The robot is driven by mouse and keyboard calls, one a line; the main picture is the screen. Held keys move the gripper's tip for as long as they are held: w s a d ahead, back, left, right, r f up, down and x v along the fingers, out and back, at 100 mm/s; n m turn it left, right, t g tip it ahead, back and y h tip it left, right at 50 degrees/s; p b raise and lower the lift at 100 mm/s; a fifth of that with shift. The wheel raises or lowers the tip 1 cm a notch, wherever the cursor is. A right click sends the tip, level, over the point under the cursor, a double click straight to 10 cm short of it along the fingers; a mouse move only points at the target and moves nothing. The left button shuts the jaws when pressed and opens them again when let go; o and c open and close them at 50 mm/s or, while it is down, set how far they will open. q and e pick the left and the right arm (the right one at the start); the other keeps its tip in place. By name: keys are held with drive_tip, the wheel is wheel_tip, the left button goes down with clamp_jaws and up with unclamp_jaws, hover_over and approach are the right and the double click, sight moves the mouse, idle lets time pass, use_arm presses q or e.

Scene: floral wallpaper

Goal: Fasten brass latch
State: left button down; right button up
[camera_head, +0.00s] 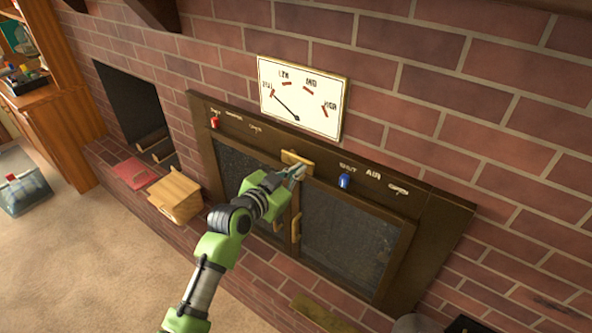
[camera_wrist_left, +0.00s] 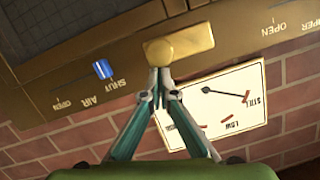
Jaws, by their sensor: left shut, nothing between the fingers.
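The brass latch (camera_head: 297,159) is a small yellow bar on the dark frame, at the top middle between the two glass stove doors (camera_head: 345,235). In the left wrist view the latch (camera_wrist_left: 179,45) lies across the frame edge, just beyond my fingertips. My left gripper (camera_head: 298,173) is shut and empty, its tips at the latch's lower edge in the head view. The left wrist view shows the closed fingertips (camera_wrist_left: 159,75) touching or very close to the latch; I cannot tell which. Brass door handles (camera_head: 296,226) sit at the middle below. My right gripper is out of view.
A white gauge (camera_head: 302,97) hangs above the frame, its needle at the left. A red slider (camera_head: 214,122) and a blue slider (camera_head: 345,180) sit along the frame. Open carpet (camera_head: 90,265) lies in front.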

sight(302, 178)
use_arm(q)
drive_tip(key=shift+f, duration=0.15)
drive_tip(key=shift+s+d+f+m+t+y+b, duration=0.15)
drive_tip(key=shift+f+m+b, duration=0.1)
drive_tip(key=shift+f+m, duration=0.25)
drive_tip(key=shift+f+m+t+y+b, duration=0.1)
drive_tip(key=shift+f+m+b, duration=0.15)
drive_tip(key=shift+f+m, duration=0.2)
drive_tip(key=shift+s+d+f+m+t+y+b, duration=0.15)
drive_tip(key=shift+f+m+b, duration=0.1)
drive_tip(key=shift+f+m, duration=0.25)
drive_tip(key=w+a+f+m+t+b, duration=0.2)
drive_tip(key=w+a+f+m+b, duration=0.1)
drive_tip(key=f+m+b, duration=0.4)
drive_tip(key=shift+a+f+m+t+y+b, duration=0.3)
drive_tip(key=shift+a+f+m+y, duration=0.1)
drive_tip(key=shift+m, duration=0.25)
drive_tip(key=shift+a, duration=0.15)
drive_tip(key=shift+f, duration=0.1)
